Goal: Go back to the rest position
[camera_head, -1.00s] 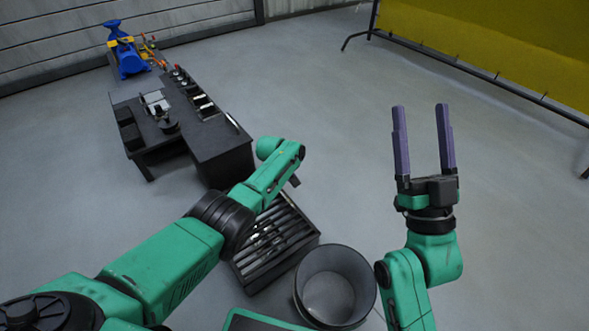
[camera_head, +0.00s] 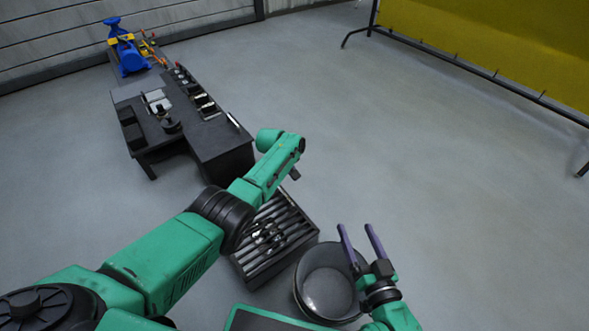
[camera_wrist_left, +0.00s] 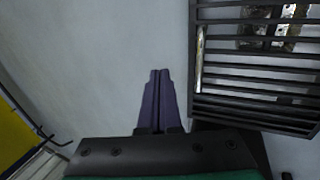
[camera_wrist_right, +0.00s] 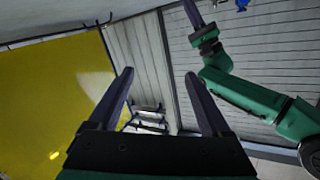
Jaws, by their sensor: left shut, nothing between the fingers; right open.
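My right gripper (camera_head: 355,226) is open and empty, with two purple fingers apart, beside and partly over the rim of a round dark bin in the head view. Its spread fingers also show in the right wrist view (camera_wrist_right: 159,76), with nothing between them. My left gripper (camera_wrist_left: 159,72) is shut with nothing held, its purple fingers together over bare floor, beside a slatted black rack in the left wrist view. In the head view its fingers are mostly hidden by my own left arm. My left arm also shows at the right of the right wrist view.
A slatted rack (camera_head: 262,262) with metal parts on it stands under my left arm. The round bin (camera_head: 327,290) is right of it. A dark workbench (camera_head: 222,150) with tools and a blue machine (camera_head: 130,58) stand behind. A yellow screen (camera_head: 500,40) is back right. Floor between is clear.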

